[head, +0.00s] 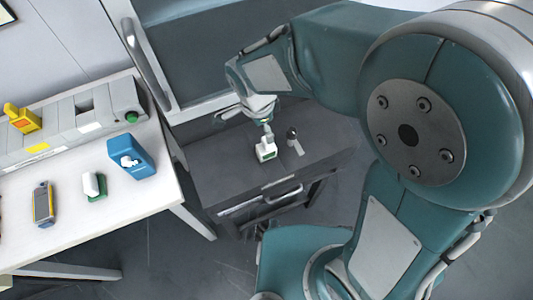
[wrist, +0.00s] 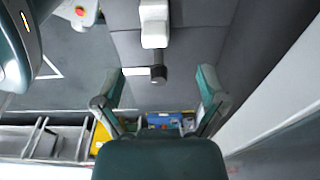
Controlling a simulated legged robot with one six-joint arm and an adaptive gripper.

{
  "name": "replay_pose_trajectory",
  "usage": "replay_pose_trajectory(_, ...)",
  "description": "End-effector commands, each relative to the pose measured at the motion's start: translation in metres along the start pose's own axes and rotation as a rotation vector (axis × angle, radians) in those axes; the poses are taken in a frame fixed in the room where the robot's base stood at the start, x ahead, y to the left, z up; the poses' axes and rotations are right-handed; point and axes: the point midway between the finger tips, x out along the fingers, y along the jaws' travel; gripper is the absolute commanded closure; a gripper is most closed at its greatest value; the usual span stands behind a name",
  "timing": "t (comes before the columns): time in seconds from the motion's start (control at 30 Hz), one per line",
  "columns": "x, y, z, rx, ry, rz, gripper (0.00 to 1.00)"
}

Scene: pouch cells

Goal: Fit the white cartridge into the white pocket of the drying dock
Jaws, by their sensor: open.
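A white block with a green mark, likely the white cartridge (head: 265,151), stands on a dark cabinet top. In the wrist view the white cartridge (wrist: 154,22) is at the top edge, beyond my fingertips. My gripper (head: 264,122) is just above it in the head view; whether they touch cannot be told there. In the wrist view my gripper (wrist: 162,82) has its fingers wide apart with nothing held between them. The long grey drying dock (head: 62,115) lies along the back of the white table, with a dark opening, a white label and a yellow label on it.
A dark knob with a pale strip (head: 294,142) lies right of the cartridge on the cabinet (head: 215,177). The white table (head: 130,215) holds a blue box (head: 131,158), a white-and-green block (head: 94,187) and a yellow-grey handheld device (head: 43,204). A yellow piece (head: 22,119) sits in the dock.

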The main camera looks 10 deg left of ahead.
Motion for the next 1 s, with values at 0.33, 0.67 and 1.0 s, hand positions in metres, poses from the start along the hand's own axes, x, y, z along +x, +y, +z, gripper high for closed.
replay_pose_trajectory(0.33,0.046,0.000,0.002,-0.003,0.002,0.004,0.09)
replay_pose_trajectory(0.67,0.090,0.007,0.003,-0.002,0.001,0.004,0.09)
replay_pose_trajectory(1.0,0.097,0.005,0.004,-0.004,0.002,0.001,0.18)
